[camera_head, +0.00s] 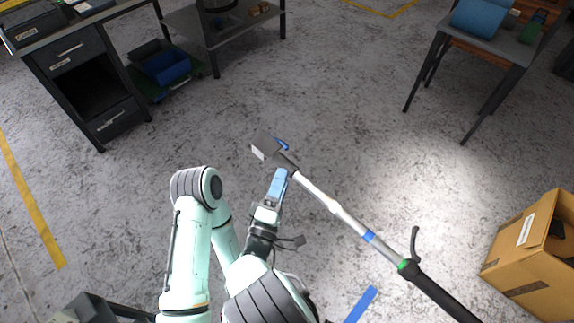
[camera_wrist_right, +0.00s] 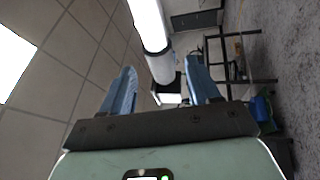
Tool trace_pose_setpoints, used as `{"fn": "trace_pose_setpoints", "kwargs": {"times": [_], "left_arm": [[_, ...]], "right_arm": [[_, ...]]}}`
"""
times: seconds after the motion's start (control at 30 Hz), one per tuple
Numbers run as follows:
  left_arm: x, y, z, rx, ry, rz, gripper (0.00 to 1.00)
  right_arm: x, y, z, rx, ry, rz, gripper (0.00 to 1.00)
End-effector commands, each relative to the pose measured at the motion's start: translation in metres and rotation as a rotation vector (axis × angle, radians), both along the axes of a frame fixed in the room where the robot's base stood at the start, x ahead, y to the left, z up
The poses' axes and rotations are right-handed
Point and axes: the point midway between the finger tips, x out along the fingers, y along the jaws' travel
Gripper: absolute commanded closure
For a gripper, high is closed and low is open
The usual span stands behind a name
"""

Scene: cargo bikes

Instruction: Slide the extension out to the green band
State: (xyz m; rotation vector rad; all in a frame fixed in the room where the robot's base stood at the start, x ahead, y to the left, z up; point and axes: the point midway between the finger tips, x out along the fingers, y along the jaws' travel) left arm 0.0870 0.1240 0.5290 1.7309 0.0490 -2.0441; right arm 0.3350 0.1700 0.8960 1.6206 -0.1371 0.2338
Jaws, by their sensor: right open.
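A long pole runs diagonally in the head view, with a silver extension (camera_head: 316,189), a blue band (camera_head: 369,236), a green band (camera_head: 407,267) and a black handle (camera_head: 445,297). A dark head with a pale face (camera_head: 266,147) is at its far left end. My right gripper (camera_head: 279,176) is open, its blue fingers close beside the silver tube near that head. In the right wrist view its fingers (camera_wrist_right: 160,88) are apart, and the tube (camera_wrist_right: 148,25) runs ahead of them; contact cannot be told.
A cardboard box (camera_head: 530,245) stands at the right edge. A dark desk (camera_head: 85,60) and a shelf table (camera_head: 250,30) stand at the back left. The floor between is clear.

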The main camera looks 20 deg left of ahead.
Motion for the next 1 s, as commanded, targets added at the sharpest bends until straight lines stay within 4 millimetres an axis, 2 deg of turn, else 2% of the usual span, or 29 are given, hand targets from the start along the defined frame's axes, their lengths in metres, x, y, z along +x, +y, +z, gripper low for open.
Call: {"fn": "trace_pose_setpoints", "kwargs": {"times": [0.03,0.13,0.33,0.5,1.0], "left_arm": [[0.0,0.0,-0.001,0.0,-0.001,0.0,1.0],[0.001,0.0,-0.002,0.0,-0.003,0.001,1.0],[0.001,0.0,-0.003,0.001,-0.005,0.001,1.0],[0.001,0.0,-0.003,0.0,-0.006,0.001,1.0],[0.002,0.0,-0.003,0.001,-0.006,0.001,1.0]], "right_arm": [[-0.012,0.001,-0.004,-0.002,0.002,0.005,0.39],[-0.032,0.0,-0.008,-0.003,0.001,0.004,0.39],[-0.058,-0.002,-0.014,-0.001,0.001,0.004,0.39],[-0.065,-0.003,-0.015,0.0,-0.001,0.001,0.39],[-0.064,-0.003,-0.015,0.0,0.0,0.001,0.39]]}}
